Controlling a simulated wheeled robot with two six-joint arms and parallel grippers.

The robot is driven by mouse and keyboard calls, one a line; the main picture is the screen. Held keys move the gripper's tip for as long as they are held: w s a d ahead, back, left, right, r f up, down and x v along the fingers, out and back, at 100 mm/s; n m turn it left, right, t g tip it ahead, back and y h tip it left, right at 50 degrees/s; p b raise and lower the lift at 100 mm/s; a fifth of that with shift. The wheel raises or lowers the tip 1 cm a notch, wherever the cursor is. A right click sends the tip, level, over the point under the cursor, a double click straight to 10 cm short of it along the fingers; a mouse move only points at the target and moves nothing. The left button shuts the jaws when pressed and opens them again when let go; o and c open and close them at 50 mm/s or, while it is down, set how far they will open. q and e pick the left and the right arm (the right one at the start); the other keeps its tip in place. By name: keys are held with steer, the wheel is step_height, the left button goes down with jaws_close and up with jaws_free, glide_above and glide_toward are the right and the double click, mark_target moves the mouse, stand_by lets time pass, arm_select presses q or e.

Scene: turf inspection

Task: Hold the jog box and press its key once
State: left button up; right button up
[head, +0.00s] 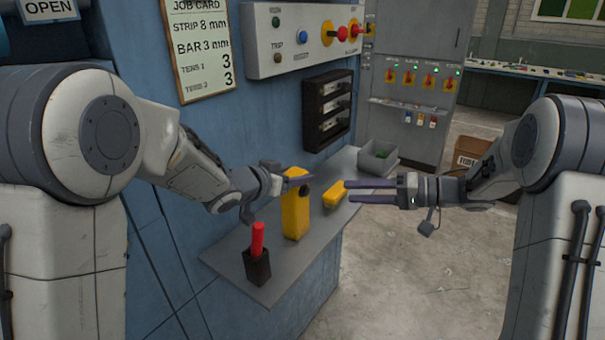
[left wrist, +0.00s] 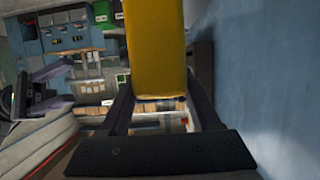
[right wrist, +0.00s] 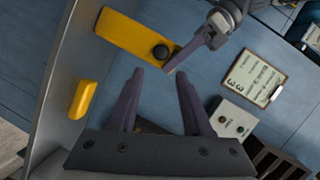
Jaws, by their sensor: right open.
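The jog box (head: 294,215) is a tall yellow block, upright over the narrow grey shelf. Its round black key (head: 305,190) is near the top and also shows in the right wrist view (right wrist: 160,52). My left gripper (head: 296,182) is closed around the box's upper part. In the left wrist view its fingers meet both sides of the yellow box (left wrist: 156,50). Whether the box's foot touches the shelf is unclear. My right gripper (head: 348,191) is open and empty, right of the box, fingers pointing towards it. The key is ahead of its fingertips (right wrist: 162,72), apart.
On the shelf (head: 240,262) stand a black holder (head: 258,266) with a red-handled thing (head: 257,238), a small yellow block (head: 335,194) below my right fingers, and a grey bin (head: 378,160) at the far end. A blue wall rises behind; open floor lies right.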

arm_select(q)
jaws_close()
arm_select(e)
jaws_close()
stand_by(1.4)
